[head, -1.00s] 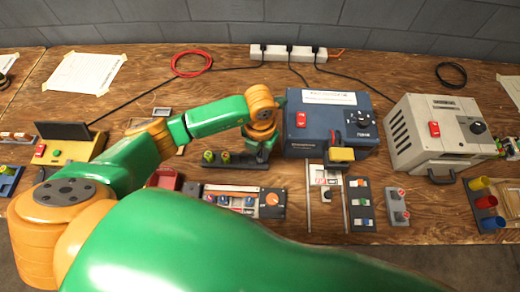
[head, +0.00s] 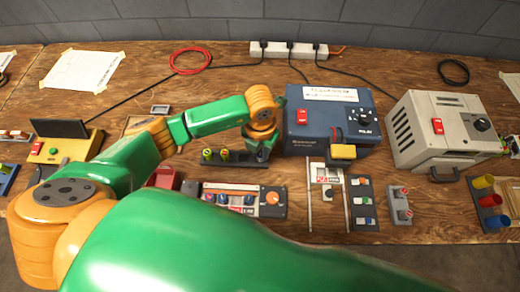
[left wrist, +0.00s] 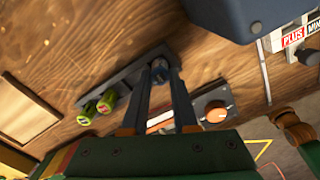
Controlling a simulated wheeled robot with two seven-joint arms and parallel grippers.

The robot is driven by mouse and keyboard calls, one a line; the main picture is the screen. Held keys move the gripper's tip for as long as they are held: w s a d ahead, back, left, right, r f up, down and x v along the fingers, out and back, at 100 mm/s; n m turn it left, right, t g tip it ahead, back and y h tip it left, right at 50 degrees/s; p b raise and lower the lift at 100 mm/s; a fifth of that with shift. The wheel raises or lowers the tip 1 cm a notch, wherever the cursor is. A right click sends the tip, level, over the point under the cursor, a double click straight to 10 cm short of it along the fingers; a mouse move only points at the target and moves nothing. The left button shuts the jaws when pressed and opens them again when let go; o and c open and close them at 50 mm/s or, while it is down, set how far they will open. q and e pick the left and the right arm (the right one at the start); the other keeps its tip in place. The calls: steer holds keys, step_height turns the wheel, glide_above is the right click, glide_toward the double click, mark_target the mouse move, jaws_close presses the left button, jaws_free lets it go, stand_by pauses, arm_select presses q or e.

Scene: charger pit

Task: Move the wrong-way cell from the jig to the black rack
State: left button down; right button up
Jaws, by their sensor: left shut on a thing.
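The black rack (head: 232,161) lies left of the blue charger, with green-topped cells (head: 208,154) standing in its left part. They also show in the left wrist view (left wrist: 105,102). My left gripper (head: 263,150) is over the rack's right end. In the left wrist view its fingers (left wrist: 163,82) are shut on a dark cell (left wrist: 160,68) at that end of the rack. Whether the cell is fully seated is hidden. The pale jig with a PLUS label (head: 328,196) stands in front of the charger, right of the gripper.
The blue charger (head: 310,130) stands close right of my left gripper. A panel with an orange knob (head: 272,198) lies in front of the rack. A grey machine (head: 425,140) and coloured cups (head: 483,182) are at the right. The wood behind the rack is mostly clear.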

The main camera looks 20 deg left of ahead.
arm_select(q)
steer(key=shift+f+b, duration=0.3)
steer(key=shift+f, duration=0.05)
stand_by(0.3)
steer(key=c, duration=0.6)
jaws_free()
step_height(320, 180, up, 7)
steer(key=p, duration=0.6)
steer(key=shift+r, duration=0.15)
